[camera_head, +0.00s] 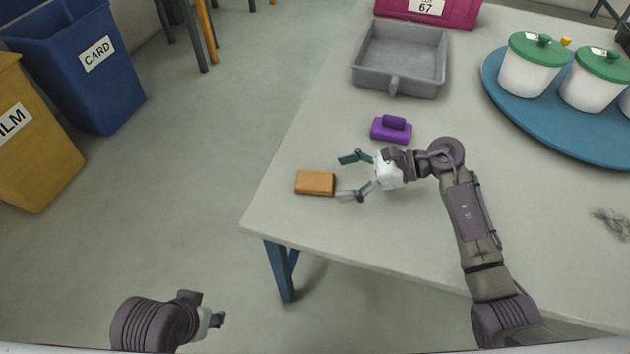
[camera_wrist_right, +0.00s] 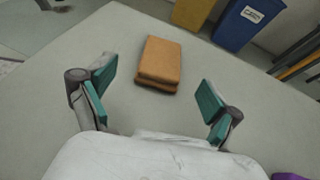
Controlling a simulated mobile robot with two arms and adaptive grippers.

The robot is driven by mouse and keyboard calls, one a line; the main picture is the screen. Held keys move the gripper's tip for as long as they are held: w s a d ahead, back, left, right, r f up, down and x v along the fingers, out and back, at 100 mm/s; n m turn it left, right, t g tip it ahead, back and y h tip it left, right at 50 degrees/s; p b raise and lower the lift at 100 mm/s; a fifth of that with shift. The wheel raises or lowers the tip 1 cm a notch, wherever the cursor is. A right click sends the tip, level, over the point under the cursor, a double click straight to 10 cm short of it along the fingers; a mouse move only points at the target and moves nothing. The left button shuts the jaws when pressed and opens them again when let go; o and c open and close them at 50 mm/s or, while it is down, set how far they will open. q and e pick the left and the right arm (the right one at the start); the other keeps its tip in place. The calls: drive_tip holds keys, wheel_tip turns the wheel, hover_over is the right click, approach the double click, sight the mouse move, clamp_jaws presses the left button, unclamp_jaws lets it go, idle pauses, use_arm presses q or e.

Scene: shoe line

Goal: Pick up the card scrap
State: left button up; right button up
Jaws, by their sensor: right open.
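The card scrap (camera_head: 315,183) is a small orange-brown block lying near the left edge of the table. In the right wrist view the card scrap (camera_wrist_right: 159,63) lies ahead of the fingers, between their lines and a little nearer the left finger. My right gripper (camera_head: 352,177) is open and empty, just right of the scrap and apart from it. It also shows in the right wrist view (camera_wrist_right: 152,97) with its fingers spread wide. My left gripper (camera_head: 219,320) is low at the bottom left, off the table; its fingers are too small and turned away to judge.
A purple block (camera_head: 391,130) lies just behind my right gripper. A grey tray (camera_head: 400,88), a magenta bin (camera_head: 460,14) and a blue round stand (camera_head: 505,108) with green-lidded pots are farther back. A blue CARD bin (camera_head: 120,75) and a yellow bin (camera_head: 40,170) stand on the floor left.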

sight(323, 180)
drive_tip(key=x, duration=0.4)
drive_tip(key=shift+w+a+f, duration=0.2)
drive_tip(key=shift+a+f, duration=0.1)
drive_tip(key=c, duration=1)
